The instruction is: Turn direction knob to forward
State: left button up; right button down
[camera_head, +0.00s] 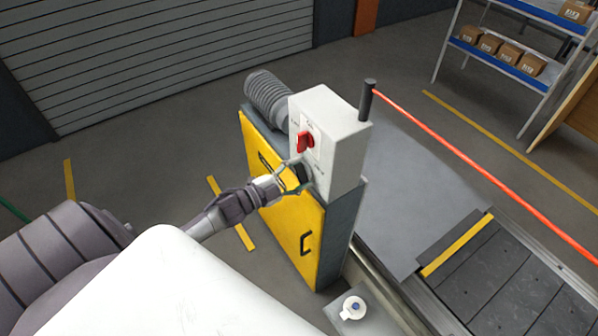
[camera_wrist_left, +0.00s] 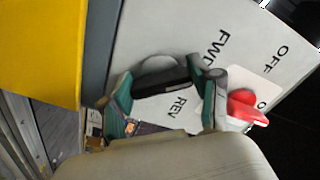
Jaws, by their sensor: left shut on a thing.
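The direction knob (camera_wrist_left: 163,82) is a black grip bar on a grey round base, on the pale face of the control box (camera_head: 338,150). FWD and REV are printed beside it in the left wrist view. My left gripper (camera_head: 295,176) reaches the lower part of that face, and its green-padded fingers are shut on the knob, one at each end of the bar. In the head view the fingers mostly hide the knob. I cannot tell which label the knob points to. My right gripper is not in view.
A red rotary switch (camera_head: 305,141) sits just above the knob, close to one finger; OFF is printed by it in the wrist view. The box stands on a yellow-doored cabinet (camera_head: 286,215). A red cord (camera_head: 470,163) runs right from a black post. A slat conveyor (camera_head: 510,270) lies right.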

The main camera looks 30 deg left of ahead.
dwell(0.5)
pick_arm(q)
jog(key=o, duration=1.2)
jog(key=shift+c, duration=0.2)
jog(key=shift+s, duration=0.1)
jog(key=v, duration=1.2)
jog(key=shift+a, duration=0.1)
